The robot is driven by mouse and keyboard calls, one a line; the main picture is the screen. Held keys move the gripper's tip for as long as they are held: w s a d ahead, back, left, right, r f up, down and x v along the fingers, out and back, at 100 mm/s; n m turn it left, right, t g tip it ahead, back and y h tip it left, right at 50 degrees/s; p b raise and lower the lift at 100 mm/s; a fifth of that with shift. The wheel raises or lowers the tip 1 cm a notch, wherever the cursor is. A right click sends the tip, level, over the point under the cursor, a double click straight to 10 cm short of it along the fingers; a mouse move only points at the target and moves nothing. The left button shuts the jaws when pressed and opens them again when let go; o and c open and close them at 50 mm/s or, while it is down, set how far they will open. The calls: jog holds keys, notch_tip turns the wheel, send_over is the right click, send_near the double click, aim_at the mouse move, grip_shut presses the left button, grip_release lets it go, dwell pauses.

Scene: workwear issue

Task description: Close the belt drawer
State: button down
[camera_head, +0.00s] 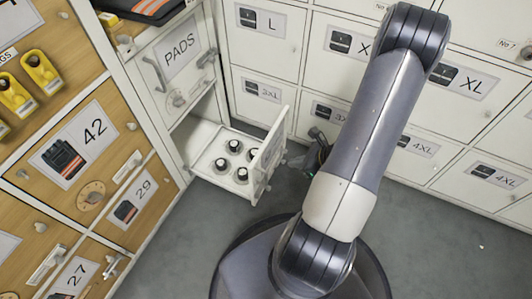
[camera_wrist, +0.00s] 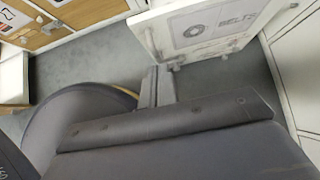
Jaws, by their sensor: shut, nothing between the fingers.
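The belt drawer (camera_head: 207,143) stands open below the PADS compartment in the head view, with several black rolled belts (camera_head: 240,175) inside. Its white front panel (camera_head: 272,150) faces right, toward my arm. In the head view my gripper (camera_head: 319,147) is mostly hidden behind my arm, right of the drawer.
A PADS door (camera_head: 178,60) with a handle is above the drawer. Wooden doors (camera_head: 85,140) numbered 42, 29 and 27 line the left. White size lockers (camera_head: 265,40) line the back and right. Grey floor (camera_head: 185,245) is clear in front of the drawer.

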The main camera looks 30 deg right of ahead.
aim_at(258, 162)
jog(key=shift+w+a+r+b+x, duration=0.3)
jog(key=shift+b+x, duration=0.45)
jog(key=shift+x, duration=1.3)
jog(key=shift+w+a+r+b+x, duration=0.3)
jog(key=shift+b+x, duration=0.45)
jog(key=shift+x, duration=1.3)
jog(key=shift+w+a+r+b+x, duration=0.15)
jog(key=shift+r+b+x, duration=0.45)
jog(key=shift+x, duration=1.45)
jog(key=shift+d+f, duration=0.1)
jog(key=shift+f, duration=0.1)
